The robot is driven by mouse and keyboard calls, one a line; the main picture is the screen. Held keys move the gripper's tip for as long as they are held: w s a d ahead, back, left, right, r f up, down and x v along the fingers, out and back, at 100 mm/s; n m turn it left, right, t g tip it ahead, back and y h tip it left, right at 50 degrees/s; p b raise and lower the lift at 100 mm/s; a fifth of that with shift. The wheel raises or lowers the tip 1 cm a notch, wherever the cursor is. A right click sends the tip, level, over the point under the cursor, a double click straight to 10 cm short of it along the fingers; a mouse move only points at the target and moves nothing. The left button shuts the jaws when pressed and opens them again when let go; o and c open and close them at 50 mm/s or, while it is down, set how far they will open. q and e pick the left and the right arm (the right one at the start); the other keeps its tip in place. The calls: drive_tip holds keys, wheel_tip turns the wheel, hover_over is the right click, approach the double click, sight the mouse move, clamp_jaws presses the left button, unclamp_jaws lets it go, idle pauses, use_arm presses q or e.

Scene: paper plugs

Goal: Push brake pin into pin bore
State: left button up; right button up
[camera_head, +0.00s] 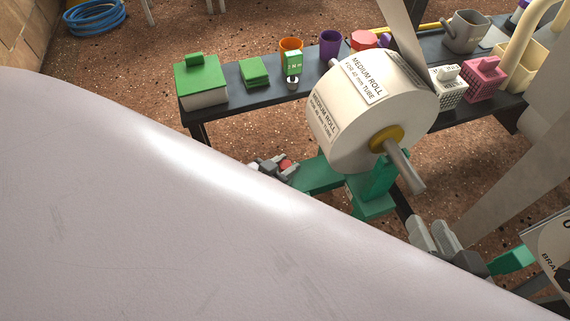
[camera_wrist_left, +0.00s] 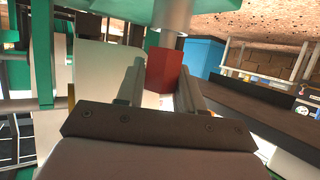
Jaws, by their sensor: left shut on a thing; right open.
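The red brake pin head (camera_head: 286,164) shows small beside the green stand (camera_head: 318,174), left of the paper roll (camera_head: 375,105). My left gripper (camera_head: 268,166) is at it, partly hidden by a large pale surface close to the camera. In the left wrist view my left gripper (camera_wrist_left: 160,88) is shut on the red block (camera_wrist_left: 165,69). A grey cylinder (camera_wrist_left: 171,16) lies just beyond the block, against a green part. The bore itself cannot be made out. My right gripper (camera_head: 434,236) is open and empty, in front of the stand at lower right.
The roll sits on a metal shaft (camera_head: 404,168) with a yellow hub (camera_head: 386,139). Behind is a dark bench (camera_head: 240,101) with a green-lidded box (camera_head: 201,82), cups and baskets. A partly cut-off sign (camera_head: 550,250) and a green piece (camera_head: 511,260) are at lower right.

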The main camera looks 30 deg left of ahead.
use_arm(q)
drive_tip(key=shift+f+b, duration=0.4)
drive_tip(key=shift+f, duration=0.2)
use_arm(e)
drive_tip(key=shift+f, duration=0.45)
use_arm(q)
drive_tip(key=o, duration=1.1)
drive_tip(key=shift+s+a+r+p, duration=0.1)
drive_tip(key=shift+s+r+p, duration=0.25)
drive_tip(key=shift+s+p, duration=0.15)
drive_tip(key=p+v, duration=0.2)
drive_tip(key=v, duration=0.4)
drive_tip(key=shift+p, duration=0.3)
use_arm(e)
drive_tip(key=shift+a+r, duration=0.15)
drive_tip(key=shift+r, duration=0.5)
drive_tip(key=shift+a+r, duration=0.15)
drive_tip(key=shift+r, duration=0.45)
